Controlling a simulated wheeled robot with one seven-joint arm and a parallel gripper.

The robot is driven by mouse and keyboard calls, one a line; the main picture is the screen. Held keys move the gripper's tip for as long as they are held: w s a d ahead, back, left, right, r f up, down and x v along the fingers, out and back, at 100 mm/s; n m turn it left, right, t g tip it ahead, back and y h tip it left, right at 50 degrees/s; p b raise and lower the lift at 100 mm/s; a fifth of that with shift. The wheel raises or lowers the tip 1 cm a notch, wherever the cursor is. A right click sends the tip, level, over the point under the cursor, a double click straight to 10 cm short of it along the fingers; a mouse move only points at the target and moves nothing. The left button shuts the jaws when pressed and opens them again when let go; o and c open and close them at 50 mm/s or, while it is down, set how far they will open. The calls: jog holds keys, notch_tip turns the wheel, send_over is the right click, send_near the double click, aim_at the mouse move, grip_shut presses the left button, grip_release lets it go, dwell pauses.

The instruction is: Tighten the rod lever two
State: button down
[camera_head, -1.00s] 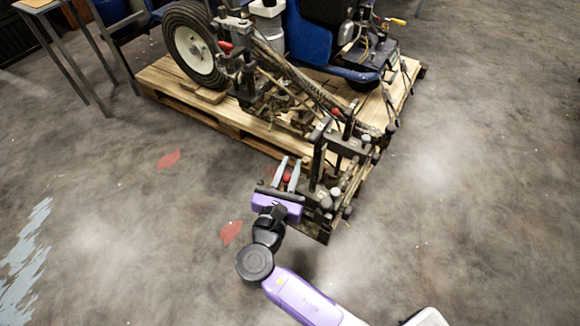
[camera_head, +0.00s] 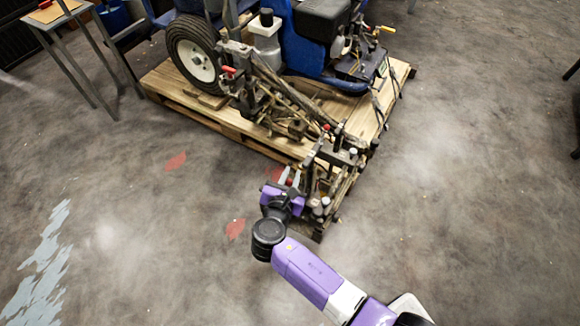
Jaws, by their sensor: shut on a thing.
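The line striper (camera_head: 275,105) stands on a wooden pallet, its dark rod assembly reaching toward me. My gripper (camera_head: 290,179) is at the near end of that assembly, on its left side. Its two pale fingers are shut on a small red-tipped lever (camera_head: 289,182), seen between them. The fingers and purple palm hide most of this lever. Another red-tipped lever (camera_head: 326,127) shows farther up the assembly, and one more (camera_head: 229,70) stands near the wheel. I cannot read any label that numbers the levers.
The pallet (camera_head: 180,98) bears the blue machine body (camera_head: 305,50) and a large wheel (camera_head: 195,55). A metal-legged table (camera_head: 75,55) stands at the upper left. The grey floor around the pallet's near side is clear, with red marks.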

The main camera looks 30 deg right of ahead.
aim_at(290, 183)
jog(key=shift+w+d+g+y+p, duration=0.1)
jog(key=shift+d+g+y+p, duration=0.3)
jog(key=shift+p, duration=1)
jog(key=shift+a, duration=0.15)
jog(key=shift+f, duration=0.2)
jog(key=c, duration=1.3)
grip_release()
jog(key=shift+r+p, duration=0.15)
jog(key=shift+p, duration=0.15)
jog(key=p+v, duration=0.2)
jog(key=v, duration=0.5)
jog(key=shift+a+r, duration=0.1)
jog(key=shift+r, duration=0.1)
